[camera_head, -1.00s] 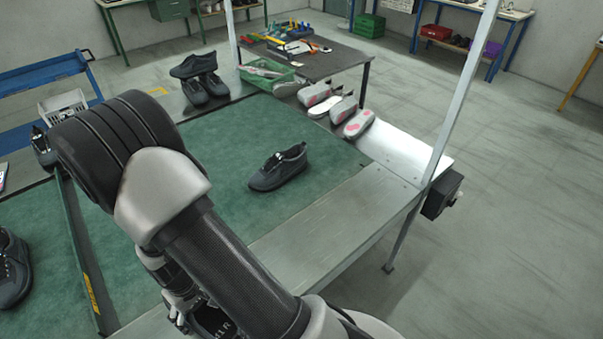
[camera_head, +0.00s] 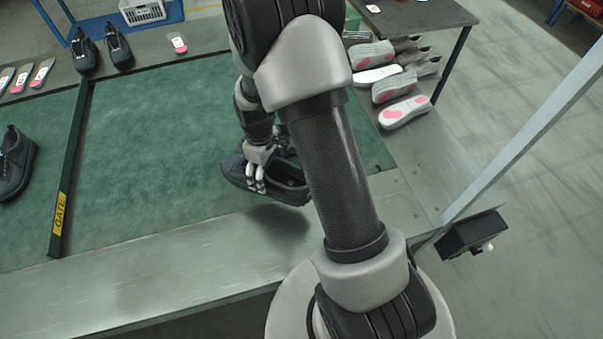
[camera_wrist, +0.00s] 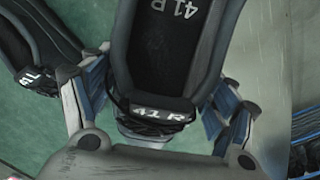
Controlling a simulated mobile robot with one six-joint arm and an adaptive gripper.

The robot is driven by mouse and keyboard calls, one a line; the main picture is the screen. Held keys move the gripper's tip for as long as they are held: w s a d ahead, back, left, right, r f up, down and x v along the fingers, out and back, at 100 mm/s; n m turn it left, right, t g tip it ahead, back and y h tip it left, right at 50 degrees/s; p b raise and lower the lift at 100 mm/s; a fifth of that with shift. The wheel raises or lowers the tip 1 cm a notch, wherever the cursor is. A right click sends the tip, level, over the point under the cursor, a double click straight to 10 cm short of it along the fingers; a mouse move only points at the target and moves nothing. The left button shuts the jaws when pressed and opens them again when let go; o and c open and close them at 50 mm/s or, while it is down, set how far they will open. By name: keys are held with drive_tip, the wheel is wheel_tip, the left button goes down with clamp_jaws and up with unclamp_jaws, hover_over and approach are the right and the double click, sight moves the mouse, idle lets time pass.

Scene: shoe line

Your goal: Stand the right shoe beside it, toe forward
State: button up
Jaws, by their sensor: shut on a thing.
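The right shoe (camera_head: 236,176), dark grey, is in my gripper (camera_head: 257,180) over the front right part of the green mat (camera_head: 150,180). A shadow lies apart below it, so it appears held off the mat. In the wrist view the right shoe (camera_wrist: 168,55) shows its opening and "41 R" marks, with the gripper fingers (camera_wrist: 155,108) shut on its two sides near the tongue. The left shoe (camera_wrist: 38,55), marked "41 L", is to its left, partly cut off by the frame. In the head view my arm and gripper hide most of that area.
A gate bar (camera_head: 68,180) crosses the mat, with another dark shoe (camera_head: 14,165) left of it. A dark pair (camera_head: 118,48) stands behind. Pale shoes with pink soles (camera_head: 403,112) lie at the right. A metal ledge (camera_head: 150,270) runs along the front; a post rises at right.

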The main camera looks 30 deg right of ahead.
drive_tip(key=w+d+r+n, duration=0.1)
drive_tip(key=d+r+n, duration=0.1)
drive_tip(key=r, duration=0.1)
drive_tip(key=w+d+r+n, duration=0.1)
drive_tip(key=d+r+n, duration=0.2)
drive_tip(key=w+d+r+n, duration=0.2)
drive_tip(key=d+r, duration=0.1)
drive_tip(key=shift+d, duration=0.1)
drive_tip(key=shift+n, duration=0.6)
drive_tip(key=f+b, duration=0.2)
drive_tip(key=f, duration=0.4)
drive_tip(key=f+b, duration=0.2)
drive_tip(key=f, duration=0.5)
drive_tip(key=f+b, duration=0.1)
drive_tip(key=f, duration=0.5)
drive_tip(key=shift+w+d+f+b, duration=0.1)
drive_tip(key=shift+d+f+b, duration=0.05)
drive_tip(key=shift+d+b, duration=0.25)
drive_tip(key=shift+f, duration=0.1)
drive_tip(key=o, duration=1.4)
